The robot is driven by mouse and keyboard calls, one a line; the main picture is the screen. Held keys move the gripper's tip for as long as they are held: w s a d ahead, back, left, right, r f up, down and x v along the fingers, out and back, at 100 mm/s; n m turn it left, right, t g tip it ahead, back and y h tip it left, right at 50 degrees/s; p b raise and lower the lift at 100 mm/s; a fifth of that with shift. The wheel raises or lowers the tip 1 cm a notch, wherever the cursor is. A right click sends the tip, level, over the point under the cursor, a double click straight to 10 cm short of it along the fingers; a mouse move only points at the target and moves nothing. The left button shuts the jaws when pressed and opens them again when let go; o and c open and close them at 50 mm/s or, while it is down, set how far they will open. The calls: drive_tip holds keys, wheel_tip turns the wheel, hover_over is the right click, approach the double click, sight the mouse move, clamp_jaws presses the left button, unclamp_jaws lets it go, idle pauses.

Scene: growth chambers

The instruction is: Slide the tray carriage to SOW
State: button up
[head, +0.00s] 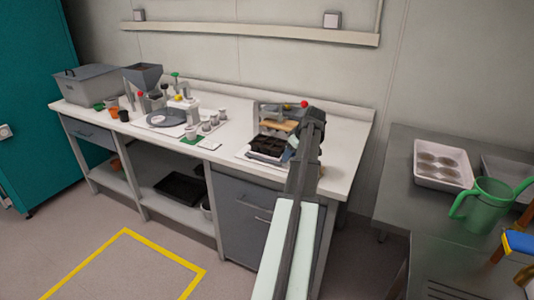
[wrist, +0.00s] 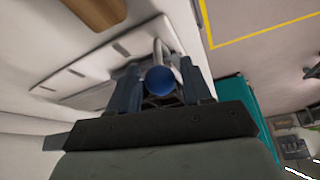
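The tray carriage, with a dark seed tray (head: 268,145) on it, sits at the right part of the white bench in the head view. My gripper (head: 291,141) is at its right side, largely hidden by my arm. In the wrist view my gripper (wrist: 160,75) is open, with one dark finger on each side of a blue ball knob (wrist: 160,80). Narrow gaps seem to show between the knob and the fingers. A pale rod shows behind the knob. No SOW marking is legible.
A wooden bar and a red knob (head: 304,104) stand behind the tray. A hopper (head: 143,75), a round dark plate (head: 166,118) and small cups stand farther left on the bench. A side table at right holds a white tray (head: 442,183) and a green jug (head: 487,206).

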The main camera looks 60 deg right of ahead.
drive_tip(key=c, duration=0.6)
drive_tip(key=shift+o, duration=0.2)
drive_tip(key=shift+d, duration=10.95)
drive_tip(key=o, duration=0.7)
drive_tip(key=shift+r, duration=0.15)
